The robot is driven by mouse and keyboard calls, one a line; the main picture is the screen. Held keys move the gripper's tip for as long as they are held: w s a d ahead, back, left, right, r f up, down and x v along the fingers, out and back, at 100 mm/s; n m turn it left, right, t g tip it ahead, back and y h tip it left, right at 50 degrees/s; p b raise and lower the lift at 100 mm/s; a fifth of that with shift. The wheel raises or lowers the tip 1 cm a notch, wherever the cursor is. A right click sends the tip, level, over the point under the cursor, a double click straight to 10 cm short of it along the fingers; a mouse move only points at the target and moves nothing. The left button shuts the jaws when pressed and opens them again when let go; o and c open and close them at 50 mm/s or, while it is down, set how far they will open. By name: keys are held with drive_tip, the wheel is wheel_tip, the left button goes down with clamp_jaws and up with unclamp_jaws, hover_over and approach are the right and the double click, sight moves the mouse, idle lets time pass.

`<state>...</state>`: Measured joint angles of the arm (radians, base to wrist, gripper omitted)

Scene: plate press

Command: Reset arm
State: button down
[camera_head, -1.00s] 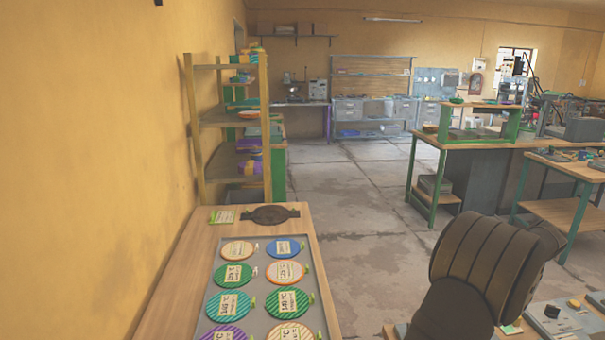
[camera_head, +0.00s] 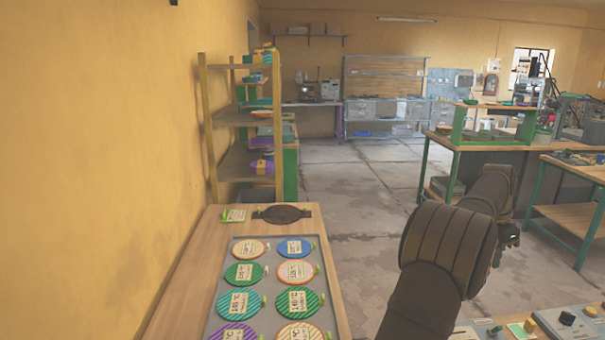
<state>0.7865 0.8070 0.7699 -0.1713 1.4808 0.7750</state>
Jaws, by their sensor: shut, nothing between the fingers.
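My arm, dark and segmented, rises at the lower right. My gripper (camera_head: 509,241) shows only as a small dark end past the wrist, partly hidden behind the arm. It is shut and empty, over the aisle and clear of the plates. On the wooden bench at left is a grey tray (camera_head: 221,304) with two columns of round labelled plates. These include an orange plate (camera_head: 251,251), a blue plate (camera_head: 294,247), a green plate (camera_head: 245,273) and a purple-striped plate (camera_head: 233,332). A dark round plate (camera_head: 284,214) lies behind the tray, beside a small green-and-cream card (camera_head: 233,215).
A wooden shelf rack (camera_head: 205,130) stands against the yellow wall. A green-legged workbench (camera_head: 470,145) is at right. Below my arm, a near bench carries a grey box (camera_head: 565,326) with knobs and a yellow-green block (camera_head: 529,325). The floor between is open.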

drive_tip(key=shift+s+d+f, duration=0.1)
drive_tip(key=shift+d+f, duration=0.05)
drive_tip(key=shift+f, duration=0.5)
drive_tip(key=shift+s+d+f, duration=0.1)
drive_tip(key=shift+f, duration=0.5)
drive_tip(key=c, duration=2.1)
unclamp_jaws()
